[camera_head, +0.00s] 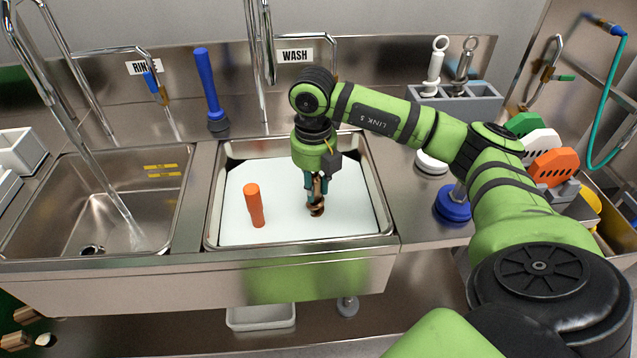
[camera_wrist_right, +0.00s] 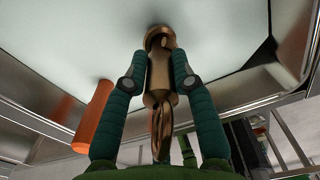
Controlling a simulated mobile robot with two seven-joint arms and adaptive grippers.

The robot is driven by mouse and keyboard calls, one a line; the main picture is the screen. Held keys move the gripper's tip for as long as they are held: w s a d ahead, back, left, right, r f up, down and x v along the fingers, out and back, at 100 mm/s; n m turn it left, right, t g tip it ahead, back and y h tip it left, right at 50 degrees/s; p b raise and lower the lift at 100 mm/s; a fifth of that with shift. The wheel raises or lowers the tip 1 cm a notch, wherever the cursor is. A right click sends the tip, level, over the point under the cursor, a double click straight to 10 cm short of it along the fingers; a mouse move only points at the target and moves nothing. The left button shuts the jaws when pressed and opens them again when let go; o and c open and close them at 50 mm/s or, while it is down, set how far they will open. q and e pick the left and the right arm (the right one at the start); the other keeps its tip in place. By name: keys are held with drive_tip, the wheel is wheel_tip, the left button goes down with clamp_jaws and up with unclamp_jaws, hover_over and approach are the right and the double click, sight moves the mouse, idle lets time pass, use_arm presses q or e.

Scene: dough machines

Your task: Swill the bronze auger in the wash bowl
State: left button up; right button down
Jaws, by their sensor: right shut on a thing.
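The bronze auger (camera_wrist_right: 160,85) is held between the two teal fingers of my right gripper (camera_wrist_right: 158,72) in the right wrist view. In the head view my right gripper (camera_head: 317,187) points down over the wash bowl (camera_head: 387,235), and the auger's lower end (camera_head: 317,209) shows at the pale surface filling the bowl. I cannot tell how deep the end sits. The bowl is under the WASH sign (camera_head: 295,56). My left gripper is not in view.
An orange-handled tool (camera_head: 254,205) stands in the bowl left of the auger. The rinse basin (camera_head: 150,205), with running water, lies left. A blue-handled tool (camera_head: 209,85) stands behind. A grey holder (camera_head: 470,105), a blue round object (camera_head: 453,207) and coloured scrapers (camera_head: 552,168) are right.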

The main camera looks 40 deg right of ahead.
drive_tip(key=shift+r, duration=0.1)
wheel_tip(320, 180, up, 17)
drive_tip(key=p, duration=1.2)
idle(0.4)
idle(1.1)
wheel_tip(320, 180, up, 4)
drive_tip(key=p, duration=0.3)
